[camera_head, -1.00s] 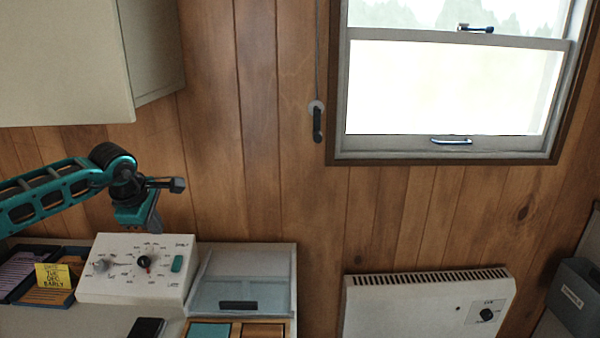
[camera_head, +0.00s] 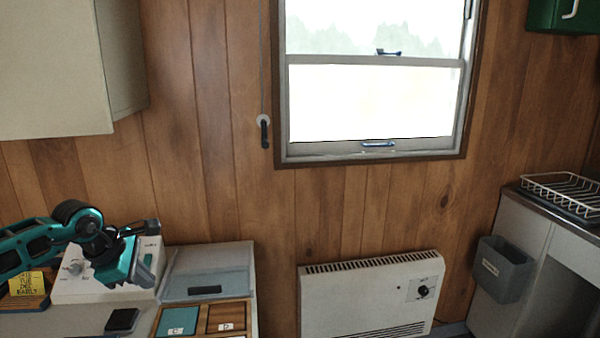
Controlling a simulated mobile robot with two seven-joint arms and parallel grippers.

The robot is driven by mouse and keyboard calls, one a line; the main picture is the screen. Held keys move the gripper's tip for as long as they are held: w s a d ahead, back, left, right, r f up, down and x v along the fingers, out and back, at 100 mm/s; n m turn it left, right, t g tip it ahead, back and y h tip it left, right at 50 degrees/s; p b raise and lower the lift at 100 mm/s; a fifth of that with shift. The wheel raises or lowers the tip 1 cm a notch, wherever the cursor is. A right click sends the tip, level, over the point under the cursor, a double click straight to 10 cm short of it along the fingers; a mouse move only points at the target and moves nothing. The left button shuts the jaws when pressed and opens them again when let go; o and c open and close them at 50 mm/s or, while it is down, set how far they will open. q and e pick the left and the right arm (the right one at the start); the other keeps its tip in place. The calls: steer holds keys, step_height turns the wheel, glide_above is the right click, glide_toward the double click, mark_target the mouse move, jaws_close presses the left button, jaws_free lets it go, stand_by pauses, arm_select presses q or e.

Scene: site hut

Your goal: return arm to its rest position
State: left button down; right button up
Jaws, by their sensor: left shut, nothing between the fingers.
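My left arm comes in from the left edge, teal and black. Its left gripper (camera_head: 143,262) hangs in front of the white control box (camera_head: 85,292) and hides much of its panel. The gripper is shut and holds nothing. My right arm and gripper are not in view.
A yellow note (camera_head: 27,284) is left of the box. A dark phone-like slab (camera_head: 122,320) and a lidded organiser (camera_head: 210,275) are on the worktop. A wall cabinet (camera_head: 50,70) hangs above.

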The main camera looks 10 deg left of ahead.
arm_select(q)
steer(key=s+d+f+n+t+h, duration=0.25)
steer(key=d+n+h, duration=0.4)
steer(key=d, duration=0.75)
steer(key=s+d+f+n+t+h, duration=0.1)
steer(key=s+d+f+n+h, duration=0.15)
steer(key=d+n+h, duration=0.85)
steer(key=s+a+f+n+t+y, duration=0.1)
steer(key=s+a+f+n+y, duration=0.1)
steer(key=s+f+n+y, duration=0.6)
steer(key=s+a+f+n+t+y, duration=0.1)
steer(key=s+f+n+y, duration=0.7)
steer(key=n, duration=1.4)
steer(key=shift+s+a+f+y, duration=0.35)
steer(key=shift+a+f+y, duration=0.05)
steer(key=shift+a+y, duration=0.15)
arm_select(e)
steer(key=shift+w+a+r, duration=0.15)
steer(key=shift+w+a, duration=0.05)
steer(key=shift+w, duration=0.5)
